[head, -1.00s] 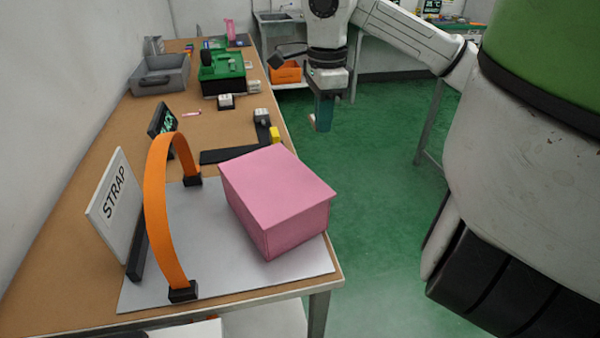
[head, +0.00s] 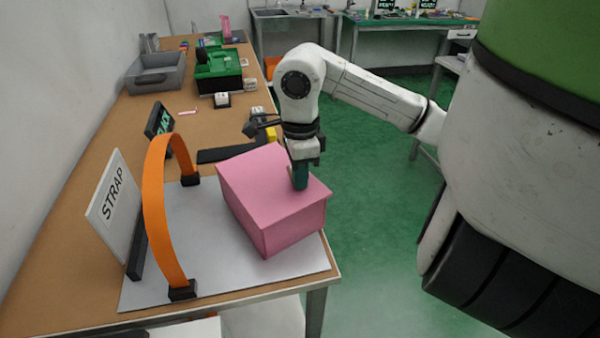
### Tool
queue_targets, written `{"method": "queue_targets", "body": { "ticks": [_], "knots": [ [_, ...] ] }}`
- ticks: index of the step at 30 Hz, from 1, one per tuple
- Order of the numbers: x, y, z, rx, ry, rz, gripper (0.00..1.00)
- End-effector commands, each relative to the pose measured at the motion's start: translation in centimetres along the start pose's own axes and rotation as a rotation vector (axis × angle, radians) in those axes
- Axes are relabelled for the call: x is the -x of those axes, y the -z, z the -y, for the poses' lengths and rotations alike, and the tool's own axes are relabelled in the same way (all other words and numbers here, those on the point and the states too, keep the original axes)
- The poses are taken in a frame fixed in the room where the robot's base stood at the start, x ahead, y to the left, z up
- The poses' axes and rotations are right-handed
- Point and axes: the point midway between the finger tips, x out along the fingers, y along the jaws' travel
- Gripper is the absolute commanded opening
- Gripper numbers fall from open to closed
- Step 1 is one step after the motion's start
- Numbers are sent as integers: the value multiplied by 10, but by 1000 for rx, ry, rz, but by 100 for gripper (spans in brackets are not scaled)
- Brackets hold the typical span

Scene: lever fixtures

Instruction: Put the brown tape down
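I cannot make out any brown tape. My gripper (head: 299,184) points down, its teal fingers seen over the right part of the top of a pink box (head: 262,195). I cannot tell whether the fingertips touch the box or hover above it. The fingers look like one narrow strip from this side, so their opening and anything between them are hidden. An orange strap (head: 156,205) arches between two black blocks on a grey plate (head: 205,270), left of the box. A white sign (head: 114,205) reading STRAP stands behind the strap.
A black lever-like bar (head: 225,154) with a yellow part (head: 270,134) lies beyond the box. A grey bin (head: 157,73) and a green fixture (head: 217,72) stand farther along the wooden bench (head: 75,265). Green floor is open to the right.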

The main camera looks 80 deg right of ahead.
Motion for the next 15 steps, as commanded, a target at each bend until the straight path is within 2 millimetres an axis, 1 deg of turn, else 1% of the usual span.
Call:
{"method": "queue_targets", "body": {
  "ticks": [10,12,15],
  "knots": [
    [-4,0,0,0,0,0,0],
    [-2,0,0,0,0,0,10],
    [-2,0,0,0,0,0,19]
  ]
}}
